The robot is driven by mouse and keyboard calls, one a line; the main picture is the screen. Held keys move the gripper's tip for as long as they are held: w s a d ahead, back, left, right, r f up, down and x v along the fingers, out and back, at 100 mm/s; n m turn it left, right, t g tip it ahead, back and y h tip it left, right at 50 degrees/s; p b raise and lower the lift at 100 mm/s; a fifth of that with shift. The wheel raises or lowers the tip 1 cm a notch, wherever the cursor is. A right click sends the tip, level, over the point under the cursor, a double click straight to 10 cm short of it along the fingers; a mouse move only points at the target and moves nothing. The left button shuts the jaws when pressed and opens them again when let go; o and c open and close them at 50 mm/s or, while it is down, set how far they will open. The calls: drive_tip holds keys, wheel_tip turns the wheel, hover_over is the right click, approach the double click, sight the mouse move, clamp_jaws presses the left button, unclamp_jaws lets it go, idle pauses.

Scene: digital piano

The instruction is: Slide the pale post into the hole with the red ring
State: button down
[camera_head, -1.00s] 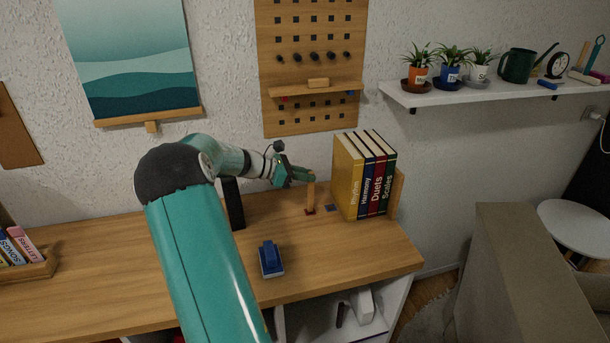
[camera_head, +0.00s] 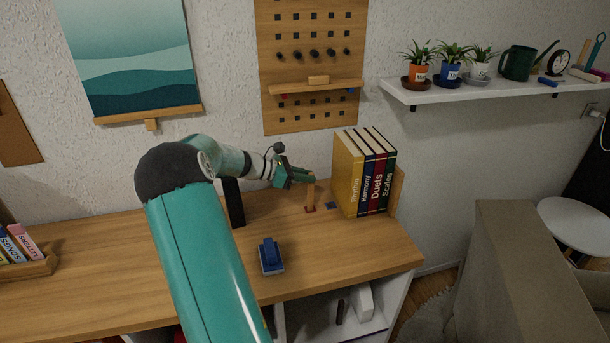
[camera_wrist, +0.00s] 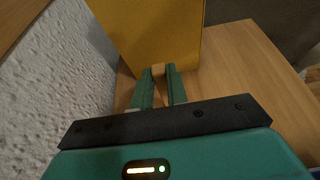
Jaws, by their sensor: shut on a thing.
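The pale wooden post (camera_head: 311,193) stands upright on the desk in the head view, left of the books. Its foot is at the red ring (camera_head: 310,209); I cannot tell how deep it sits in the hole, which is hidden. My gripper (camera_head: 307,178) reaches in from the left and is shut on the upper part of the post. In the wrist view the green fingers (camera_wrist: 159,78) close on the post's top (camera_wrist: 158,69).
A row of books (camera_head: 363,175) stands just right of the post, its yellow one nearest. A small dark blue square (camera_head: 331,205) lies between them. A blue block-like object (camera_head: 271,256) sits toward the desk's front. The desk (camera_head: 350,255) is clear at front right.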

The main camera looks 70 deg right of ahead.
drive_tip(key=shift+f, duration=0.45)
idle(0.3)
drive_tip(key=c, duration=1.3)
unclamp_jaws()
wheel_tip(320, 180, up, 6)
idle(0.3)
